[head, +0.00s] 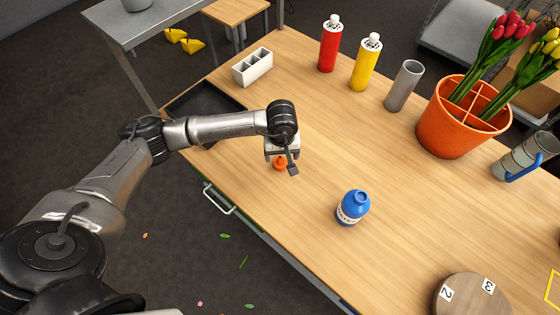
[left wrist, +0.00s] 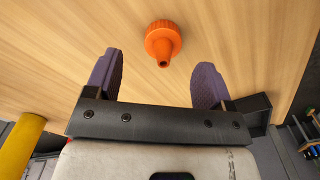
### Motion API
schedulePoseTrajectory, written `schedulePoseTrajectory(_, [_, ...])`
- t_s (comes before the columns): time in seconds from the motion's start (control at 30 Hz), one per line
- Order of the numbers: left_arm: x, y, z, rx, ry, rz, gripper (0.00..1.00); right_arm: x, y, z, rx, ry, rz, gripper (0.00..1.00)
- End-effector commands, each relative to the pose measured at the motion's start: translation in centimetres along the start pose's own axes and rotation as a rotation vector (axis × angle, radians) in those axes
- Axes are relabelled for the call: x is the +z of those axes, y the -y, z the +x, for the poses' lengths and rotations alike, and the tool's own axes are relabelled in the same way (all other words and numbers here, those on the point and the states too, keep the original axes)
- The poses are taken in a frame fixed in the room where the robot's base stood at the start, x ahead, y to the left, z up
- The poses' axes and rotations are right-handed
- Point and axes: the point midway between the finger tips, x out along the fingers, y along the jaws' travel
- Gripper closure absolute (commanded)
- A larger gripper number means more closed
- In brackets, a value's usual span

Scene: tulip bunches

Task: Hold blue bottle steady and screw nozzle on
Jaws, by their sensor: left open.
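The blue bottle (head: 353,207) stands upright on the wooden table near its front edge, with no nozzle on its neck. The orange nozzle (head: 280,163) sits on the table, partly hidden by my left gripper (head: 283,165) in the head view. In the left wrist view the nozzle (left wrist: 163,43) lies just beyond and between the fingertips of my left gripper (left wrist: 157,75), which is open with purple finger pads. The nozzle is not between the pads. My right gripper is not in view.
A black tray (head: 182,103) lies left of my left gripper, with a white divided box (head: 252,67) behind it. Red (head: 329,45) and yellow (head: 366,62) bottles, a grey cup (head: 403,86) and an orange pot (head: 445,130) of tulips stand along the back. A round wooden block (head: 462,298) sits front right.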

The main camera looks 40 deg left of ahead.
Motion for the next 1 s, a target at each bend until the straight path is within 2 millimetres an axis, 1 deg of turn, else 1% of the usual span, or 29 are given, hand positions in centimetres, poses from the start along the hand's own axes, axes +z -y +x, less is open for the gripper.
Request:
schedulePoseTrajectory(0.17, [0.1, 0.2, 1.2, -0.002, 0.003, 0.0, 0.24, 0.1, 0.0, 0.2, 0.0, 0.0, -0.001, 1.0])
schedulePoseTrajectory(0.4, [0.1, 0.5, 4.4, -0.001, 0.002, -0.001, 0.24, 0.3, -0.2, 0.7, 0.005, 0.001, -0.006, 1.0])
schedulePoseTrajectory(0.5, [0.1, 0.5, 5.1, -0.001, 0.002, 0.0, 0.24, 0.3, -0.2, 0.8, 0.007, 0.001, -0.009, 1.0])
schedulePoseTrajectory(0.83, [0.1, 0.4, 5.2, 0.0, 0.0, 0.0, 0.24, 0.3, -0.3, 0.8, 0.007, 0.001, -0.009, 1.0])
schedulePoseTrajectory(0.87, [0.1, 0.4, 5.2, 0.0, 0.0, 0.0, 0.26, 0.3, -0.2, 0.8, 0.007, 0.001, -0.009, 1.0])
schedulePoseTrajectory(1.0, [0.1, 0.4, 5.1, 0.0, 0.0, 0.0, 0.39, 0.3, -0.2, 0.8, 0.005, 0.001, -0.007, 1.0])
